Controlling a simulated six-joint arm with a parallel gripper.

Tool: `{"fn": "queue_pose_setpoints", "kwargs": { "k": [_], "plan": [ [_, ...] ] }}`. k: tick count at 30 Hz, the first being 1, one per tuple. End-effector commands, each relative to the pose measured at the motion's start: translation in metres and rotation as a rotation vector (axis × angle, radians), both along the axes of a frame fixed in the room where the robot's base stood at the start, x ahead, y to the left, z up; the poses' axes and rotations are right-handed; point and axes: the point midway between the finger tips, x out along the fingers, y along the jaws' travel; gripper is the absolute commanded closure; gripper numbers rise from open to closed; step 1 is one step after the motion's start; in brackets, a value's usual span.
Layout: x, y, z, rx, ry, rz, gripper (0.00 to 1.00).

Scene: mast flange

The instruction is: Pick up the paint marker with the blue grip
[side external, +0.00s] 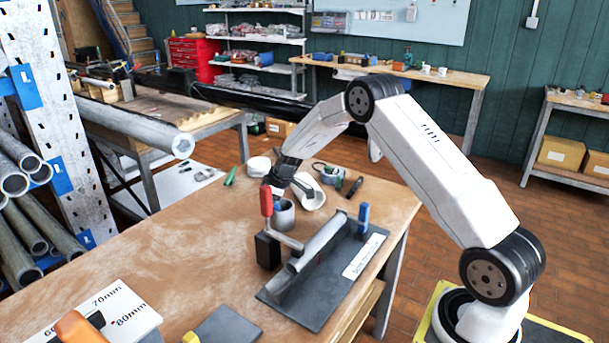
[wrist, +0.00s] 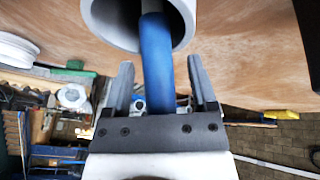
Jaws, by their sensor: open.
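A blue cylindrical grip, seemingly the paint marker (wrist: 157,65), sticks out of a grey round holder (wrist: 100,22) in the wrist view. The blue shaft lies between the two fingers of my gripper (wrist: 160,75), with a visible gap on each side. My gripper is open and has not closed on it. In the side external view my gripper (side external: 286,184) is just above the grey holder (side external: 284,214), which stands on the bench. The marker cannot be made out clearly there, and its lower end is hidden inside the holder.
A red-handled clamp (side external: 266,202) stands close to the holder, beside a dark plate (side external: 345,280) with a metal piece and a blue upright (side external: 363,218). White rolls (side external: 259,166), a green item (side external: 230,176) and a dark marker-like item (side external: 354,187) lie behind. The bench's left middle (side external: 170,240) is clear.

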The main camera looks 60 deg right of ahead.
Motion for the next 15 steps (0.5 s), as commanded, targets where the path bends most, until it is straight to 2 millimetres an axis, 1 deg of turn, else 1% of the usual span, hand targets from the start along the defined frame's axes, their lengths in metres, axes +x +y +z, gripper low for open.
{"fn": "queue_pose_setpoints", "kwargs": {
  "k": [11, 12, 13, 14, 15],
  "plan": [
    [-0.0001, -0.0001, 0.0004, 0.0, 0.0, 0.0, 0.26],
    [-0.0002, -0.0002, 0.0004, 0.0, 0.0, 0.0, 0.33],
    [-0.0002, -0.0002, 0.0003, 0.0, 0.0, 0.0, 0.42],
    [-0.0002, -0.0002, 0.0004, 0.0, 0.0, 0.0, 0.52],
    [-0.0002, -0.0002, 0.0004, 0.0, 0.0, 0.0, 0.64]
  ]
}}
